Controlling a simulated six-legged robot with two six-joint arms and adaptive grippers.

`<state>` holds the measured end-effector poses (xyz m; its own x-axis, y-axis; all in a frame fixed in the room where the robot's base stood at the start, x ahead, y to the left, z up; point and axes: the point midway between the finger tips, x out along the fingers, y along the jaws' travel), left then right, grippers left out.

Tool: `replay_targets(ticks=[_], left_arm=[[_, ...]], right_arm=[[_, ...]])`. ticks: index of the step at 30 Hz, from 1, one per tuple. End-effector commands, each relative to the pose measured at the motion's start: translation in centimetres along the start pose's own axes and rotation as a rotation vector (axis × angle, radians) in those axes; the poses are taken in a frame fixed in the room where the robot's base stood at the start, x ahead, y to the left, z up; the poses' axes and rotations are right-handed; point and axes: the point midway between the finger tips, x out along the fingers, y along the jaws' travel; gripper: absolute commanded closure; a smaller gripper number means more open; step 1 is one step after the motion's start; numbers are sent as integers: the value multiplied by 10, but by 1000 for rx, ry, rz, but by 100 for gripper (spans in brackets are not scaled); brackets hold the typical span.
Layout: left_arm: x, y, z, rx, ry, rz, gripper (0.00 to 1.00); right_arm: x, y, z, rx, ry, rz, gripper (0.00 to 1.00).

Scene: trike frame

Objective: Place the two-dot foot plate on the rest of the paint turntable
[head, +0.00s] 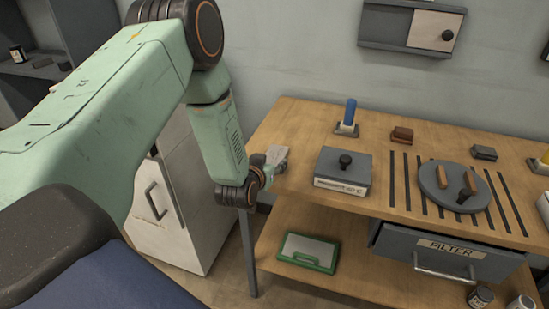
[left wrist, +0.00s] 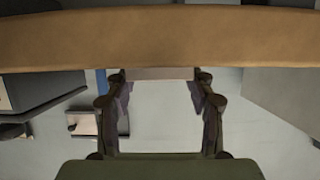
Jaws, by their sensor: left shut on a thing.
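My left gripper (head: 272,160) is at the left end of the workbench, beside its edge. In the left wrist view its two fingers (left wrist: 160,78) are shut on a flat grey plate (left wrist: 160,73), seen edge-on. No dots show on it, so I cannot tell from the picture that it is the two-dot foot plate. The paint turntable (head: 430,191) is a round grey disc on the right part of the bench, well apart from the gripper. A brown block (head: 442,175) and a brown and dark piece (head: 467,188) stand on it. My right gripper is not in view.
A grey box with a black knob (head: 345,165) stands between gripper and turntable. Behind are a blue-handled tool (head: 350,113), a brown block (head: 402,135) and a grey block (head: 484,152). A FILTER drawer (head: 450,257) is below. A green-framed case (head: 309,252) lies on the lower shelf.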

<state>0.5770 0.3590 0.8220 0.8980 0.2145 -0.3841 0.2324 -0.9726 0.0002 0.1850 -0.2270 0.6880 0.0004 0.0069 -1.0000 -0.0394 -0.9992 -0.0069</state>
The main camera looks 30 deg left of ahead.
Motion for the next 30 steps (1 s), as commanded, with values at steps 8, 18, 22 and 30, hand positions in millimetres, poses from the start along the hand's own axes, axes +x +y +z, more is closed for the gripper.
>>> replay_targets(ticks=[8, 18, 22, 30], left_arm=[[0, 0, -2, 0, 6, 0, 95], [-13, 0, -35, -3, 7, -1, 95], [-23, 0, -60, -3, 8, 0, 95], [-37, 0, -91, -1, 5, 0, 95]], right_arm=[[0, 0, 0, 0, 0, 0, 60], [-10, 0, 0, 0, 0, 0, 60], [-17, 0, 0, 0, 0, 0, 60], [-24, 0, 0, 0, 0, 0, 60]])
